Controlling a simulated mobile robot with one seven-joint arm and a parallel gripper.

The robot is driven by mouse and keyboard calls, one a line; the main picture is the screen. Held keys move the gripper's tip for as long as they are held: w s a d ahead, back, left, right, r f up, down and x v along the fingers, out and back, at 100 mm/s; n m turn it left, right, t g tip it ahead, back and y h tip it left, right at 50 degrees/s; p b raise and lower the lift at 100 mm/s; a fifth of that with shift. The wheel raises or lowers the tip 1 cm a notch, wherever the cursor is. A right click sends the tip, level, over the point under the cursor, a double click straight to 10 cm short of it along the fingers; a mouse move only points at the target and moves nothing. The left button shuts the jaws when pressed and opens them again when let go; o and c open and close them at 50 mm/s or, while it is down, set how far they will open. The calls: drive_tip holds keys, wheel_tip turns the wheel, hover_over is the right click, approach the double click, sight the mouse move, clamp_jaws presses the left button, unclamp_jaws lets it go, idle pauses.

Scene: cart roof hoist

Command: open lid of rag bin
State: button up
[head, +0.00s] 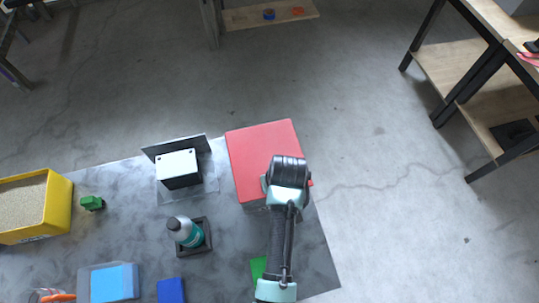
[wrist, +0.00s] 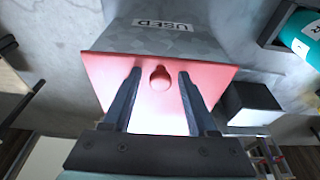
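The rag bin shows in the wrist view as a grey patterned box (wrist: 220,42) labelled "USED", with a flat red lid (wrist: 105,75). The lid lies flat and closed on the bin in the head view (head: 255,150). A round red knob (wrist: 160,82) stands at the lid's edge. My gripper (wrist: 158,76) is open, with one dark finger on each side of the knob. Gaps show between the knob and both fingers. In the head view my arm covers part of the lid and hides the fingers.
On the grey table (head: 130,190) left of the bin stand a black-and-white block (head: 178,168), a teal bottle (head: 187,233) in a dark holder and a yellow sand tray (head: 58,205). A green piece (head: 258,268) lies near my arm. Open floor lies right of the table.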

drive_tip(key=shift+s+f, duration=0.35)
drive_tip(key=shift+f, duration=0.15)
drive_tip(key=shift+c, duration=1.4)
drive_tip(key=shift+r, duration=0.1)
drive_tip(key=shift+w+a+r+p, duration=0.1)
drive_tip(key=shift+w+r+p, duration=0.15)
drive_tip(key=shift+r+p, duration=0.3)
drive_tip(key=shift+c, duration=0.6)
drive_tip(key=shift+w+r+p, duration=0.15)
drive_tip(key=shift+r+p, duration=0.05)
drive_tip(key=shift+p, duration=0.1)
drive_tip(key=c, duration=0.3)
drive_tip(key=r+p, duration=0.1)
drive_tip(key=w+r+p, duration=0.1)
drive_tip(key=r, duration=0.1)
drive_tip(key=shift+a+r, duration=0.15)
drive_tip(key=shift+r, duration=0.05)
drive_tip(key=shift+w+r+p, duration=0.2)
drive_tip(key=shift+r+p, duration=0.05)
drive_tip(key=shift+p, duration=0.2)
